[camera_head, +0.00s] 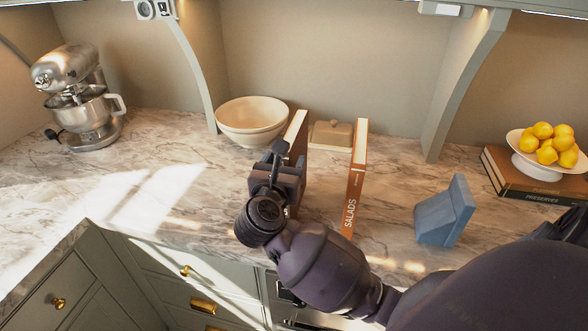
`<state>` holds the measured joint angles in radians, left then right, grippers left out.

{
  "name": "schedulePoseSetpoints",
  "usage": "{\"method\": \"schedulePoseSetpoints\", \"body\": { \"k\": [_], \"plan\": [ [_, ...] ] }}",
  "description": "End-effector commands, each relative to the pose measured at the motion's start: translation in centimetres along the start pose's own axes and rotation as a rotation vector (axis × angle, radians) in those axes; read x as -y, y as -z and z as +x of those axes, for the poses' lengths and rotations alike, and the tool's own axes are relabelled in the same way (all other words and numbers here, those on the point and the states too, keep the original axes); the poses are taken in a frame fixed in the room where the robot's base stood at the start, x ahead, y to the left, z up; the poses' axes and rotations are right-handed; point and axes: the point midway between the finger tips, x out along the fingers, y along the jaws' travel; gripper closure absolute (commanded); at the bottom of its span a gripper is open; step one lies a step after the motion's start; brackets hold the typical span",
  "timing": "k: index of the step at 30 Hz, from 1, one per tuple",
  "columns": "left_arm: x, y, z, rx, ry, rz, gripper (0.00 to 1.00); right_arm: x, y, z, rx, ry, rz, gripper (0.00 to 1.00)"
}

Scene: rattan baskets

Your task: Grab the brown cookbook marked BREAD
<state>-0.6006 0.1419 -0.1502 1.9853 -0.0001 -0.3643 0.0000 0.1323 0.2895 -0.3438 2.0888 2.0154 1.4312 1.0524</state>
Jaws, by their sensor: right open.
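A brown upright book (299,148) with pale page edges stands on the counter left of centre. My right gripper and wrist cover its front and lower part, so its spine lettering is hidden and I cannot read BREAD on it. My right gripper (280,166) is open, in front of this book and overlapping it in view. I cannot tell whether it touches the book. My left gripper is not in view.
An orange-brown SALADS book (355,185) stands upright to the right. A blue stand (444,212) is further right. Behind are cream bowls (251,118) and a butter dish (331,134). A mixer (78,97) stands left, a lemon bowl (541,168) right.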

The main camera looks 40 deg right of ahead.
Motion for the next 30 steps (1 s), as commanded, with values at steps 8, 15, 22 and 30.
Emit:
{"method": "schedulePoseSetpoints", "body": {
  "k": [8, 15, 22, 30],
  "plan": [
    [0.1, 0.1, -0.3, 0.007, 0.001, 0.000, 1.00, 0.0, 0.0, 2.4, 0.000, 0.000, -0.002, 0.38],
    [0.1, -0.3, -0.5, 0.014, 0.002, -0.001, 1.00, 0.0, 0.1, 2.4, -0.001, 0.000, -0.001, 0.41],
    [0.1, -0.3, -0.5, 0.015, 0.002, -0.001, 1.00, 0.0, 0.1, 2.4, -0.001, 0.000, -0.001, 0.77],
    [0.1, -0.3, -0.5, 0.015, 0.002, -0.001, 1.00, 0.0, 0.1, 2.4, -0.001, 0.000, -0.001, 1.00]
  ]
}}
